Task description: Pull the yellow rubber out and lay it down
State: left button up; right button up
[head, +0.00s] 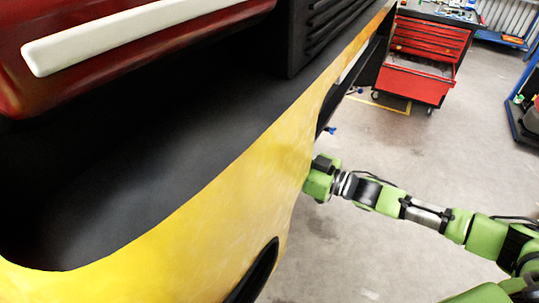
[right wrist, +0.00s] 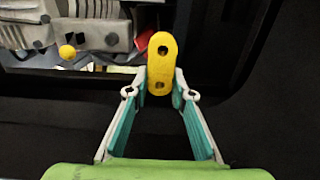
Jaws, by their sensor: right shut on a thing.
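The yellow rubber (right wrist: 161,62) is a rounded oblong piece with two dark holes, upright at the top middle of the right wrist view. My right gripper (right wrist: 161,82) is shut on its lower part, one finger on each side. In the head view my right arm reaches in from the right and its hand goes behind the edge of the yellow car body (head: 215,215), so the fingers and the rubber are hidden there. I cannot tell whether the rubber still touches a mount. My left gripper is in neither view.
A dark panel surrounds the gripper in the wrist view.

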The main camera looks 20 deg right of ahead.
jog(key=shift+s+d+r+p, duration=1.05)
jog(key=shift+s+r+p, duration=0.1)
jog(key=shift+r, duration=0.1)
